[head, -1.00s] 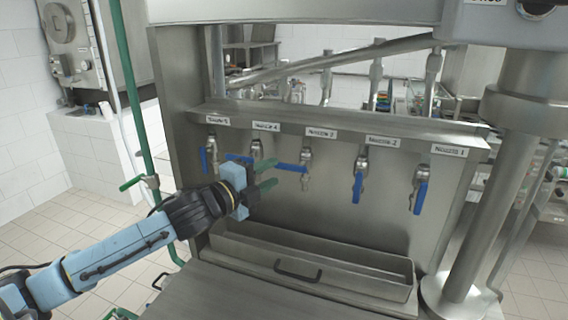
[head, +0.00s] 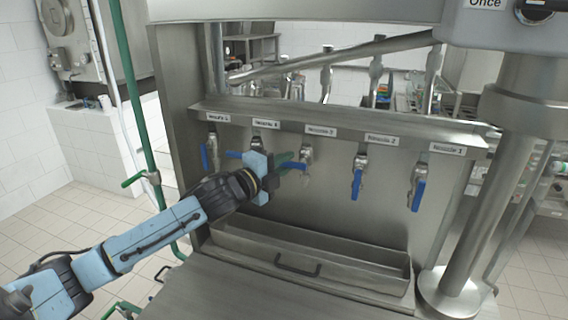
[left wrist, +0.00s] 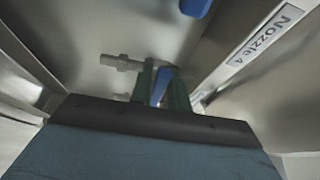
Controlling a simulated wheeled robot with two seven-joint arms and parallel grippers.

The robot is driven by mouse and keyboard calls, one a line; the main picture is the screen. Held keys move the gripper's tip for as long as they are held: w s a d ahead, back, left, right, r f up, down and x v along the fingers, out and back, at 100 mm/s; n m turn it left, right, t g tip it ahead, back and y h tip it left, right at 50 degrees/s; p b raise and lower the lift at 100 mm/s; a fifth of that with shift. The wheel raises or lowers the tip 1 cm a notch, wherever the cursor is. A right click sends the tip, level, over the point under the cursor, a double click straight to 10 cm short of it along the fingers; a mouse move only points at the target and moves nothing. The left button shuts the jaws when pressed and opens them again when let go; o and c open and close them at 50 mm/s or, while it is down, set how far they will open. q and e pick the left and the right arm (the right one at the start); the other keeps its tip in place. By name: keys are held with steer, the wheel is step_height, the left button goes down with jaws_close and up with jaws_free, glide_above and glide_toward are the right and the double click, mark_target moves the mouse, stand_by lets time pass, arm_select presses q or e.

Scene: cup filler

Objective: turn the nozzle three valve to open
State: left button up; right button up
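The nozzle three valve (head: 306,155) is in the middle of the panel in the head view. Its blue lever (head: 298,166) points left, roughly level. My left gripper (head: 285,162) is at this lever, and its green fingers partly cover it. In the left wrist view the blue lever (left wrist: 160,87) lies between the two green fingers of my left gripper (left wrist: 162,84). I cannot tell whether both fingers press on it. My right gripper is not in view.
The nozzle 4 valve (head: 256,143) is just left of my gripper, its label (left wrist: 264,40) near in the wrist view. Nozzle 2 (head: 359,180) and nozzle 1 (head: 418,190) levers hang down at the right. A metal drip tray (head: 345,286) lies below.

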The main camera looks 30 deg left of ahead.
arm_select(q)
jaws_close()
steer(key=shift+f, duration=0.1)
steer(key=n+b, duration=0.1)
steer(key=f+n+t+b, duration=0.1)
steer(key=n, duration=0.1)
steer(key=shift+d+f+b, duration=0.1)
steer(key=shift+b, duration=0.25)
steer(key=shift+w+d+f+n+t+y+b, duration=0.15)
steer(key=shift+d+f+n+t+y+b, duration=0.8)
steer(key=shift+n, duration=2.25)
steer(key=shift+w+d+r+n+t+y+b, duration=0.1)
steer(key=shift+w+d+r+n+y+b, duration=0.15)
steer(key=shift+n+y, duration=2.2)
steer(key=shift+w+d+f+n+t+y+b, duration=0.1)
steer(key=shift+d+f+n+t+y+b, duration=0.5)
steer(key=shift+n, duration=3.65)
